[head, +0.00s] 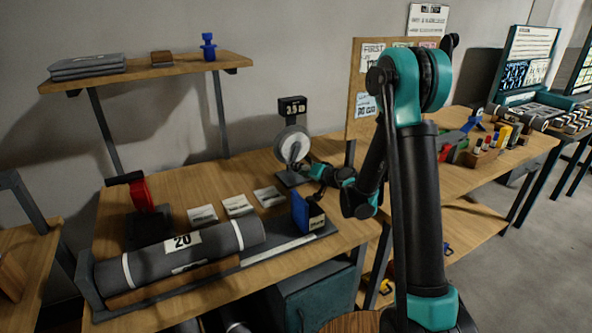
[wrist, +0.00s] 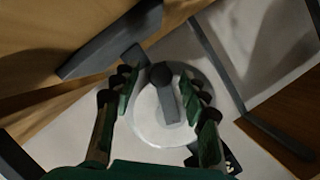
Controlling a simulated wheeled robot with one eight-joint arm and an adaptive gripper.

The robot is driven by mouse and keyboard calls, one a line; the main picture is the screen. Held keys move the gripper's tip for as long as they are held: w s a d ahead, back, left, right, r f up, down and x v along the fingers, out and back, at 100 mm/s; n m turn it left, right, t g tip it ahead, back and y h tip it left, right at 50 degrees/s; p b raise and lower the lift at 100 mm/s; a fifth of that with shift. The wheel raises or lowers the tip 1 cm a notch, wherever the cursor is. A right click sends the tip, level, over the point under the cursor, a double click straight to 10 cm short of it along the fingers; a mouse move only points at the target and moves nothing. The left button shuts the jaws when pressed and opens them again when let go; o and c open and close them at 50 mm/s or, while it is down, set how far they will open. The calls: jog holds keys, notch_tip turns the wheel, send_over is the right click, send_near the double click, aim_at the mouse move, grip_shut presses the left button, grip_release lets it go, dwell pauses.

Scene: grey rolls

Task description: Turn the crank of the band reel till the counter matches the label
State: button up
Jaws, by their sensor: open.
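The band reel (head: 293,140) is a pale disc on a dark stand at the back of the bench. A dark counter box (head: 292,105) sits above it, with white digits too small to read surely. In the wrist view the reel face (wrist: 150,120) shows with its grey crank (wrist: 168,100) and dark round knob (wrist: 161,75). My gripper (wrist: 160,84) is open, its green-and-black fingers on either side of the knob, with no clear contact. In the head view my gripper (head: 308,172) is in front of the reel. A label (head: 182,241) reading 20 is on the large grey roll (head: 215,240).
The roll lies in a cradle at the bench front. A shelf (head: 150,72) is on the wall at left.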

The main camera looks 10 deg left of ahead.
jog(key=shift+x, duration=1.05)
grip_shut()
